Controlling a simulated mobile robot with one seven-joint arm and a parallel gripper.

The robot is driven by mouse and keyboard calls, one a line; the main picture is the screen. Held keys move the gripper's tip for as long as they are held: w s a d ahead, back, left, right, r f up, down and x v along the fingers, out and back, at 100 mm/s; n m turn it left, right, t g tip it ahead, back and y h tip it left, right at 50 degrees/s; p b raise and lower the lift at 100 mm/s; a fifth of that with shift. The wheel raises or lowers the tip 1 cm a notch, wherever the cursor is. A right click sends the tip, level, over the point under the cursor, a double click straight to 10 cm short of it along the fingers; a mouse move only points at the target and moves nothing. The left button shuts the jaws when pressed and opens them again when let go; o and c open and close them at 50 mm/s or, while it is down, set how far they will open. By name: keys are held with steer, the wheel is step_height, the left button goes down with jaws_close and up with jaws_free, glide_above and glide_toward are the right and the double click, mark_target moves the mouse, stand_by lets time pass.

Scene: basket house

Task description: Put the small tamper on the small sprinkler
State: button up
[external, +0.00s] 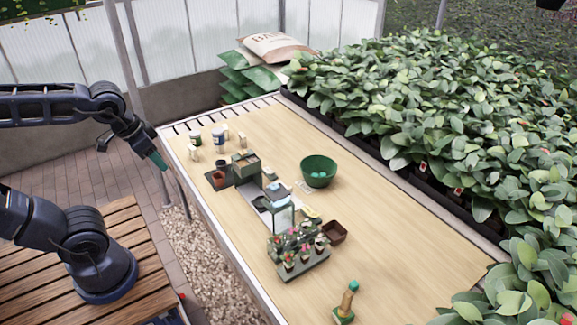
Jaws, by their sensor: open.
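My gripper (156,160) hangs at the left, beyond the table's left edge and above the paved floor. It is open, with a teal-green part showing at its tip, and it is apart from everything on the table. A small upright thing with a green top, a wooden shaft and a green base (347,302) stands near the front of the table. It may be the small tamper, but I cannot tell for sure. I cannot pick out the small sprinkler among the small items.
The long wooden table (420,245) holds a green bowl (318,171), a tray of potted flowers (303,260), a brown container (334,232), and several mugs and boxes at the far left. Dense plants (440,110) line the right side. The table's front right is mostly clear.

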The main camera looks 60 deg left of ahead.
steer(key=shift+s+a+r, duration=0.2)
steer(key=shift+s+a, duration=0.1)
steer(key=shift+s, duration=0.35)
steer(key=shift+s+a+r, duration=0.15)
steer(key=shift+s+a, duration=0.15)
steer(key=shift+s, duration=0.3)
stand_by(0.4)
